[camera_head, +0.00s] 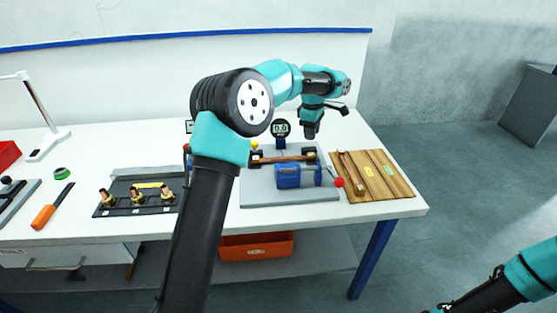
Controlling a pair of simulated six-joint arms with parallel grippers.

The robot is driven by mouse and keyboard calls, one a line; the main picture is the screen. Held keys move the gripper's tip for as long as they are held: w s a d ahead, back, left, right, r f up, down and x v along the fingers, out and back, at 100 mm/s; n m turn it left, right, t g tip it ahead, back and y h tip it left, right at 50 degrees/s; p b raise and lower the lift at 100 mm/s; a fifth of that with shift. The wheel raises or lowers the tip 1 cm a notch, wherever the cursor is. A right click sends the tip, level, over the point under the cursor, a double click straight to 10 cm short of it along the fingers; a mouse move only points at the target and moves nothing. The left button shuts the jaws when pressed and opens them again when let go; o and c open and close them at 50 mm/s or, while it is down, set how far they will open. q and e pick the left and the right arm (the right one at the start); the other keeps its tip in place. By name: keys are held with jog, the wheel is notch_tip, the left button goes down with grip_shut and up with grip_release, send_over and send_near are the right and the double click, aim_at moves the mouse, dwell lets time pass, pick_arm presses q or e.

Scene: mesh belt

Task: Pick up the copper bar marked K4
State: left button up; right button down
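A copper bar (349,166) lies in the left groove of the wooden tray (402,190) at the right of the table. Another copper bar (283,159) lies across a fixture on the grey plate (258,190), behind a blue block. I cannot read a K4 mark on either bar. My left gripper (311,133) hangs pointing down above the back of the grey plate, behind the bars and apart from them. Its fingers are too small to tell open from shut. My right arm shows only at the lower right corner; its gripper is out of view.
A gauge (281,129) stands behind the fixture, and the blue block (298,176) has a red knob (339,182). A black rack (112,211) with several copper pieces, an orange-handled tool (44,215) and a lamp (48,143) are to the left.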

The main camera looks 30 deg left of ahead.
pick_arm(q)
jog(key=a+r+n, duration=0.2)
jog(key=a+n, duration=0.1)
jog(key=a, duration=0.2)
jog(key=s+a+r+n, duration=0.1)
jog(key=a+r+n, duration=0.1)
jog(key=a, duration=0.3)
jog(key=shift+s+n+y, duration=0.25)
jog(key=shift+n+y, duration=0.05)
jog(key=shift+n, duration=0.4)
send_over(284, 159)
jog(key=f, duration=1.2)
jog(key=shift+w+a, duration=0.15)
jog(key=shift+a, duration=0.2)
jog(key=shift+f, duration=0.1)
jog(key=shift+f, duration=0.15)
notch_tip(284, 159, down, 5)
jog(key=shift+w+d, duration=0.15)
jog(key=shift+c, duration=0.5)
